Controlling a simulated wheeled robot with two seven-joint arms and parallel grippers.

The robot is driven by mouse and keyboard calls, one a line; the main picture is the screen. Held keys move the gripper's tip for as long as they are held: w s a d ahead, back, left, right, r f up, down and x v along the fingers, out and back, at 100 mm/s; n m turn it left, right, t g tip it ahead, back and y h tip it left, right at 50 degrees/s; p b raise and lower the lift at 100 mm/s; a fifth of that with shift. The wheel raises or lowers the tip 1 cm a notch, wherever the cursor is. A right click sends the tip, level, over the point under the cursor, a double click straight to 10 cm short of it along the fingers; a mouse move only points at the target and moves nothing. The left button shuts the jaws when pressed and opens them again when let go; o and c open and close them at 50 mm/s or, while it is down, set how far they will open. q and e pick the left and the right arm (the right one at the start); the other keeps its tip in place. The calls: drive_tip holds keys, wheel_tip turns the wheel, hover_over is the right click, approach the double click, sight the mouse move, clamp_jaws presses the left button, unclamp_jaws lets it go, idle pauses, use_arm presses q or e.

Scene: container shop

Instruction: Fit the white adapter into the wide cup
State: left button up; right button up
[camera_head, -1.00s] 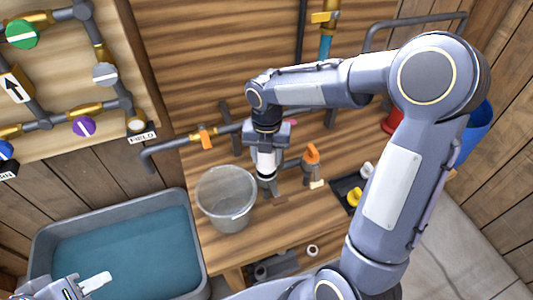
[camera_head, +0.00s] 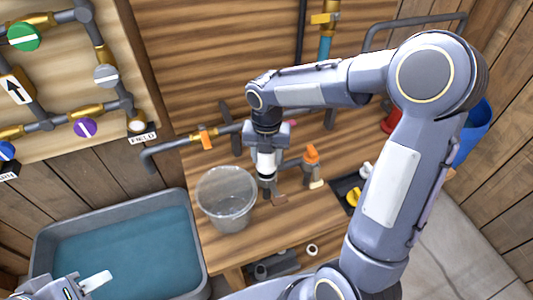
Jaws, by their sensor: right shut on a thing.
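A large clear, wide-mouthed container (camera_head: 227,203) stands on the wooden bench; I cannot tell whether it is the wide cup. My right gripper (camera_head: 268,186) points down close to its right side, near the bench top. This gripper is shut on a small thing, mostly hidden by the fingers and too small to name. A small brown piece (camera_head: 280,200) shows beside the fingertips. I cannot pick out the white adapter for certain. My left gripper (camera_head: 88,285) is at the lower left, over the near part of the water tub, partly cut off by the frame.
A tub of blue water (camera_head: 125,250) stands left of the bench. An orange-topped fitting (camera_head: 311,160) stands right of my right gripper. A dark tray (camera_head: 345,188) with yellow parts (camera_head: 354,197) lies further right, beside my forearm. Pipes and valves line the back wall.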

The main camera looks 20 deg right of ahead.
drive_tip(key=shift+f+b, duration=0.5)
drive_tip(key=shift+f, duration=0.35)
idle(0.9)
drive_tip(key=shift+f, duration=0.6)
idle(0.5)
drive_tip(key=o, duration=1.1)
drive_tip(key=shift+r, duration=0.1)
wheel_tip(320, 180, up, 8)
drive_tip(key=shift+f+b, duration=0.25)
drive_tip(key=shift+b, duration=0.1)
drive_tip(key=shift+r, duration=0.1)
